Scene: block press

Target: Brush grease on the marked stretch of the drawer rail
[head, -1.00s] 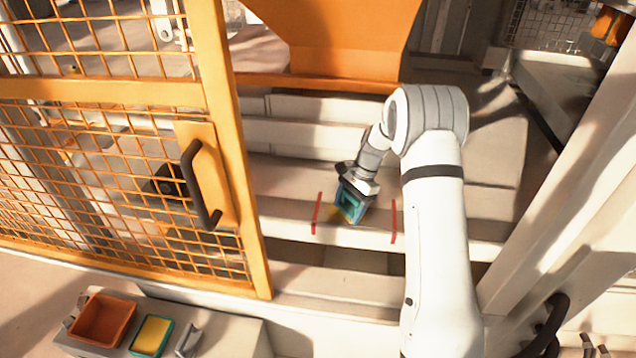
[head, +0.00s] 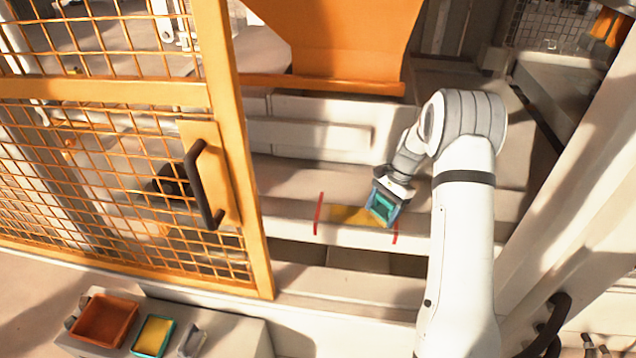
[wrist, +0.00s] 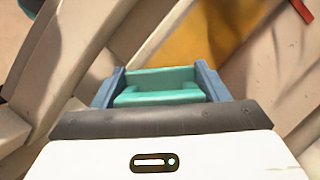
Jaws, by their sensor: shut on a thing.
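My gripper (head: 385,206) is shut on a teal brush (head: 382,207), which also shows between the blue fingers in the wrist view (wrist: 160,84). The brush is tilted down at the pale drawer rail (head: 280,228), near the right one of two red marks (head: 395,232). The left red mark (head: 318,213) stands farther along the rail. A yellow grease patch (head: 350,215) covers the rail from near the left mark to the brush. It also shows beyond the brush in the wrist view (wrist: 195,40). The bristles are hidden.
An orange mesh door (head: 232,200) with a dark handle (head: 203,185) stands at the left. At the lower left are an orange-brown tray (head: 103,320) and a teal-rimmed tray of yellow grease (head: 153,336). An orange hopper-like part (head: 340,45) hangs behind the rail.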

